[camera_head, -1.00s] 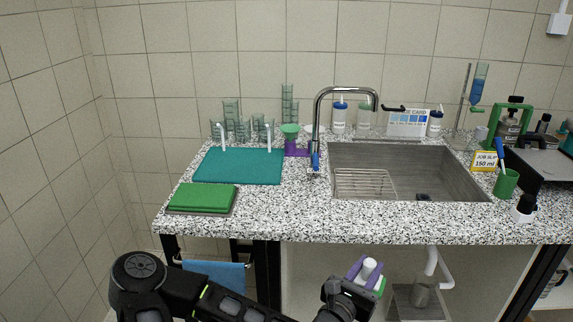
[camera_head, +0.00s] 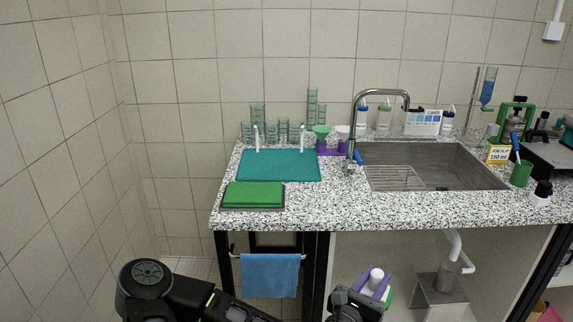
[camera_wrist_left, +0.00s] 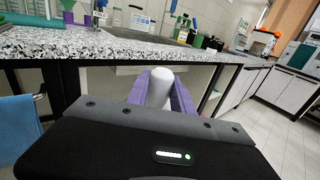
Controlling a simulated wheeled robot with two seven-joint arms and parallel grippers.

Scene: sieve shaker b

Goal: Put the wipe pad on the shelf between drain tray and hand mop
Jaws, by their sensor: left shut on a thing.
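My left gripper (camera_head: 375,283) is low in the head view, in front of the open space under the counter. Its purple fingers are shut on a white knob-like handle. A green edge below the handle shows beside the fingers, and I take this held thing for the wipe pad (camera_head: 388,298). In the left wrist view the white handle (camera_wrist_left: 160,86) stands between the two purple fingers; the pad's underside is hidden. I cannot make out the shelf, the drain tray or the hand mop for certain. My right gripper is not in view.
The speckled counter (camera_head: 330,208) carries a green slab (camera_head: 252,194), a teal mat (camera_head: 278,164) with glassware behind it, and a sink (camera_head: 450,160). A blue towel (camera_head: 269,276) hangs on a rail below. A grey stool (camera_head: 437,293) stands under the sink drain.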

